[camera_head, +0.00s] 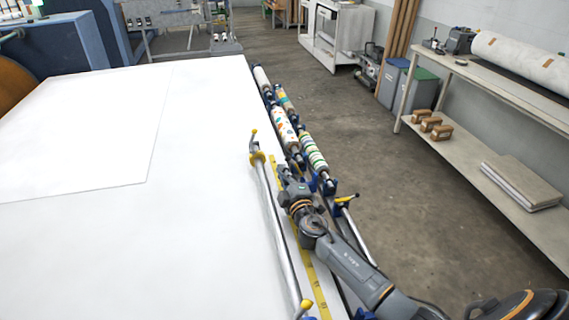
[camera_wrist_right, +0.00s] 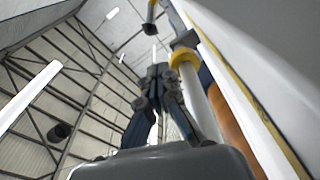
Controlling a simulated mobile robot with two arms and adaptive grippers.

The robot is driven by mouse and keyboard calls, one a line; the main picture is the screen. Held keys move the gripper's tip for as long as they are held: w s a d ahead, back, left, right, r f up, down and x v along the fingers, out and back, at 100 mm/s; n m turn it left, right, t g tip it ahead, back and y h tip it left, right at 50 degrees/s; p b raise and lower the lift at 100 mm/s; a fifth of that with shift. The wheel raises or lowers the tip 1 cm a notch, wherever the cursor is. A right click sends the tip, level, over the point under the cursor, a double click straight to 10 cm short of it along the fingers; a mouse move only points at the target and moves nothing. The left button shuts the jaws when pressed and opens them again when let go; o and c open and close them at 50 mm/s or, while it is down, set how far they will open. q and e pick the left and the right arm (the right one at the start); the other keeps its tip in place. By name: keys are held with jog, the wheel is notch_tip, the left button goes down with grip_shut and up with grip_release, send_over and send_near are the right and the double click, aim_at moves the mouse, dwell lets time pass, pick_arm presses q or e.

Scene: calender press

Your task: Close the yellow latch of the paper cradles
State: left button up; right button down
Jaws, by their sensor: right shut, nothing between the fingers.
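A yellow latch (camera_head: 257,158) with an upright lever and yellow knob sits at the far end of a silver roller along the white table's edge. It also shows in the right wrist view as a yellow collar (camera_wrist_right: 183,58) around a pale tube. A second yellow latch (camera_head: 345,199) with a dark-tipped lever is on the right side of my right arm. A third yellow part (camera_head: 303,308) is at the roller's near end. My right gripper (camera_head: 283,170) is shut and empty, just right of the first latch. Its fingertips (camera_wrist_right: 158,72) appear left of the collar. My left gripper is out of view.
The white table (camera_head: 90,230) fills the left. Patterned paper rolls (camera_head: 312,155) lie in cradles beyond my right gripper. A yellow measuring strip (camera_head: 318,285) runs beside the roller. A shelf bench (camera_head: 490,165) stands right, with open floor between.

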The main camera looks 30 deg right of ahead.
jog(key=w, duration=0.1)
jog(key=w+d, duration=0.1)
jog(key=w, duration=0.1)
jog(key=shift+w+f, duration=0.1)
jog(key=shift+w, duration=0.2)
jog(key=shift+d+f, duration=0.15)
jog(key=shift+d, duration=0.6)
jog(key=shift+b, duration=0.35)
jog(key=shift+s+d+r+m, duration=0.1)
jog(key=shift+d+r+m, duration=0.1)
jog(key=shift+m, duration=0.2)
